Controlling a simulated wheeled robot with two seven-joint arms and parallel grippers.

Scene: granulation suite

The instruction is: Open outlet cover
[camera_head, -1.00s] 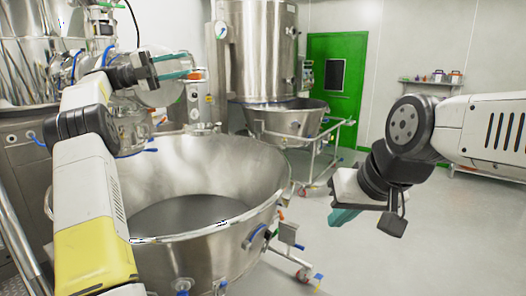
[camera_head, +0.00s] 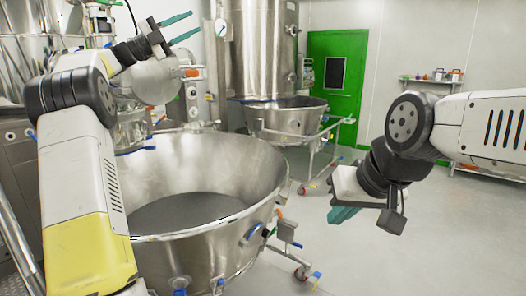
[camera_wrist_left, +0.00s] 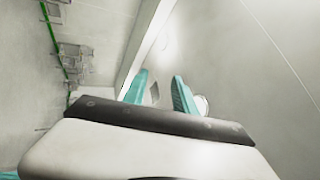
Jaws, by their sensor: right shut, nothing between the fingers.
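A rounded steel part (camera_head: 155,82) on the machine at the left back may be the outlet cover; I cannot tell for certain. An orange-tipped handle (camera_head: 191,73) shows at its right side, and my left arm hides some of the area to its left. My left gripper (camera_head: 195,21) is above this part, with its two teal fingers spread and nothing between them. Its fingers also show apart in the left wrist view (camera_wrist_left: 156,88), against pale wall or ceiling. My right gripper (camera_head: 343,214) is shut and empty, pointing down over the floor at the right.
A large open steel bowl (camera_head: 250,166) on a wheeled frame stands just in front of the machine, below my left arm. A second bowl on a trolley (camera_head: 290,118) stands behind it. A green door (camera_head: 348,75) and a wall shelf (camera_head: 432,82) are at the back. The right floor is clear.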

